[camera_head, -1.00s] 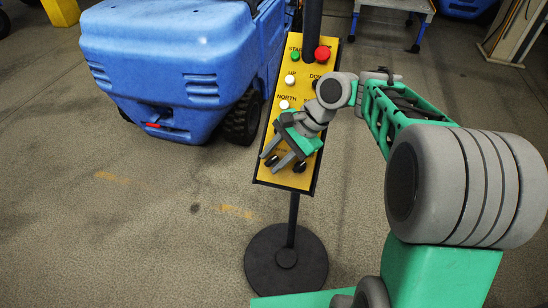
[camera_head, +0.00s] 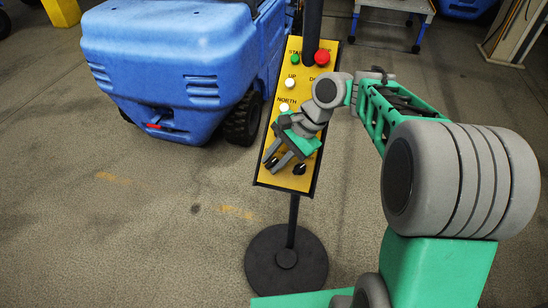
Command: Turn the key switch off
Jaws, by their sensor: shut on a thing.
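The yellow control panel (camera_head: 298,94) hangs tilted on a dark post with a round base. Near its lower end are dark knobs; one dark knob (camera_head: 299,169) shows at the lower right, and another (camera_head: 271,163) shows at the lower left, beside my fingers. My gripper (camera_head: 272,166) is at the lower left of the panel, its grey fingers shut on the lower-left knob. The fingers and hand partly hide that knob and the labels around it, so I cannot read which knob is the key switch.
A green button (camera_head: 295,59), a red mushroom button (camera_head: 322,57) and white buttons (camera_head: 290,83) sit higher on the panel. A blue vehicle (camera_head: 180,70) stands close at the left. A cart (camera_head: 395,8) is behind. The floor around the round base (camera_head: 262,262) is clear.

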